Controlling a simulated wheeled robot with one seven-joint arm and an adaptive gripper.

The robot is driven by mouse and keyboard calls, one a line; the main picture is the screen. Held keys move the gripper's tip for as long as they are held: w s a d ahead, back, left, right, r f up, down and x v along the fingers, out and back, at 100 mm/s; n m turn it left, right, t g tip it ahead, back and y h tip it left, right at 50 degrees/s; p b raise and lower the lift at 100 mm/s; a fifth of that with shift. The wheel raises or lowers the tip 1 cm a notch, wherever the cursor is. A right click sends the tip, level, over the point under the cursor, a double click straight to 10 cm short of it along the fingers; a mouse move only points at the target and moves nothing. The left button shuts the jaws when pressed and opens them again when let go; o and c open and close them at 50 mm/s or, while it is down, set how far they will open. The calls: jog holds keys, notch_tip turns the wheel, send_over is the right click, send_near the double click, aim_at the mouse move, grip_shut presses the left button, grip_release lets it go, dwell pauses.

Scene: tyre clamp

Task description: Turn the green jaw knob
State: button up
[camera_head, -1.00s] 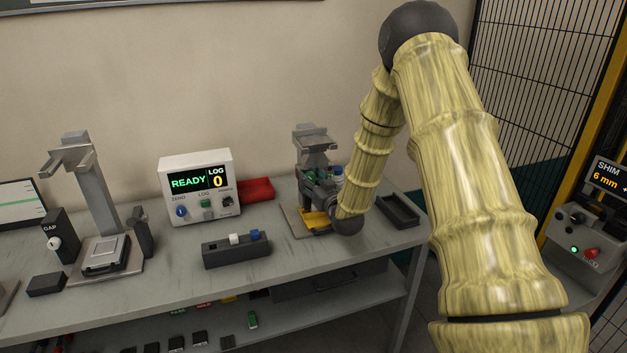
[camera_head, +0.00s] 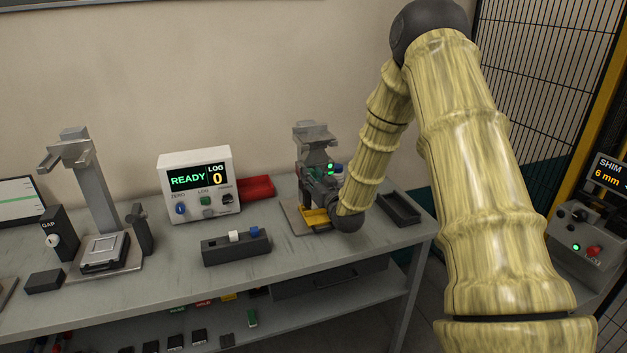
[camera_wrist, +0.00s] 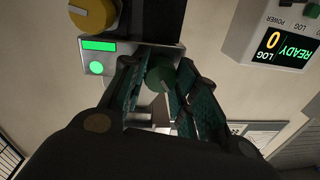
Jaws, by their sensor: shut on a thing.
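The green jaw knob (camera_wrist: 158,73) sits between the two fingers of my gripper (camera_wrist: 159,68) in the wrist view, with a pale pointer mark on its face. The fingers are shut on it from both sides. The knob is on the front of a grey clamp station, below a larger yellow knob (camera_wrist: 92,13). A lit green bar (camera_wrist: 98,45) and a lit round green lamp (camera_wrist: 96,68) are beside it. In the head view my gripper (camera_head: 317,182) is at the grey clamp station (camera_head: 315,140), and the green knob cannot be made out there.
The readout box (camera_head: 196,185) shows READY and LOG 0. A gauge stand (camera_head: 95,190) is at left.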

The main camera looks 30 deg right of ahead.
jog(key=o, duration=1)
jog(key=shift+d, duration=0.1)
jog(key=shift+o, duration=0.2)
jog(key=shift+s, duration=0.1)
jog(key=s+a, duration=0.2)
jog(key=s, duration=0.9)
jog(key=shift+s, duration=0.4)
jog(key=shift+f, duration=0.15)
